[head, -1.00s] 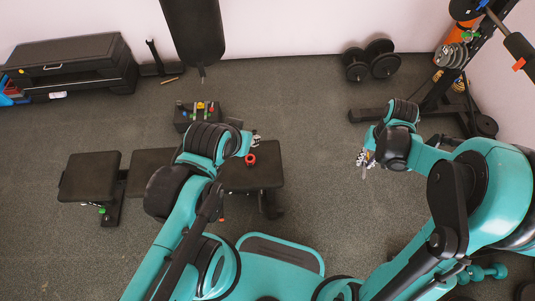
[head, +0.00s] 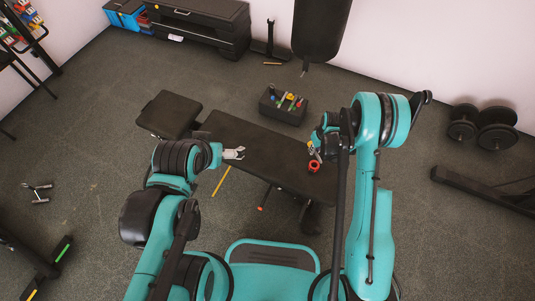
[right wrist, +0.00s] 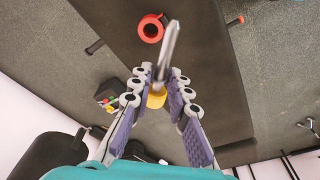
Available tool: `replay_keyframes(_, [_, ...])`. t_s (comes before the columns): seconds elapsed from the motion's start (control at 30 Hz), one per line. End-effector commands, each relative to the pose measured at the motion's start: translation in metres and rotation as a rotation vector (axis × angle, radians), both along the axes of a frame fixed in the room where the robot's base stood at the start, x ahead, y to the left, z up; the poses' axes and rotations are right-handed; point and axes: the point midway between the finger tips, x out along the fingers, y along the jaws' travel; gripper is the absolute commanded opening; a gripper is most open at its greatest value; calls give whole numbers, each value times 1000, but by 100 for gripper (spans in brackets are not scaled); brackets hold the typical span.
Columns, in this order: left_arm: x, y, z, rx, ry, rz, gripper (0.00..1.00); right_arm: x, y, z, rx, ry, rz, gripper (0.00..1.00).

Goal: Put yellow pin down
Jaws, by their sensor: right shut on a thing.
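My right gripper (head: 314,152) is above the right end of the black bench (head: 255,146). In the right wrist view its fingers (right wrist: 160,85) are shut on the yellow pin (right wrist: 156,98), which shows a yellow end between the fingers and a grey metal shaft pointing away over the bench. My left gripper (head: 236,153) is near the bench's front edge, with its pale fingers apart and nothing visible between them. Whether the pin touches the bench cannot be told.
A red ring-shaped object (head: 314,165) lies on the bench close to my right gripper; it also shows in the right wrist view (right wrist: 151,29). A black tool box (head: 283,106) with colourful handles stands behind the bench. Dumbbells (head: 480,126) lie at right. The bench's middle is clear.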

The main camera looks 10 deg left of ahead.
Motion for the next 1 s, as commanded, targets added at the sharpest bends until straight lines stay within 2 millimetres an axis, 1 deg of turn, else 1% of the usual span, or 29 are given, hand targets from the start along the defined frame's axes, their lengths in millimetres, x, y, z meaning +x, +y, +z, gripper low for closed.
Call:
replay_keyframes(0.03, [0,0,-4,0,0,0,100,3,3,-18,2,-9,23,0])
replay_keyframes(0.1, [0,0,-6,0,0,0,100,6,6,-33,2,-21,49,0])
replay_keyframes(0.17, [0,0,-7,0,0,0,100,7,8,-41,1,-26,66,0])
replay_keyframes(0.27, [0,0,-10,0,0,0,100,9,16,-52,2,-30,80,0])
replay_keyframes(0.37, [0,0,-17,0,0,0,100,12,33,-64,2,-31,84,0])
replay_keyframes(0.6, [0,0,-38,0,0,0,100,24,89,-99,0,-31,83,0])
replay_keyframes(0.7, [0,0,-45,0,0,0,100,28,107,-110,2,-31,81,0])
replay_keyframes(0.8, [0,0,-48,0,0,0,100,30,118,-115,2,-31,79,0])
replay_keyframes(0.93, [0,0,-50,0,0,0,100,31,123,-119,2,-31,78,0])
replay_keyframes(1.0, [0,0,-53,0,0,0,100,31,123,-126,1,-30,78,0])
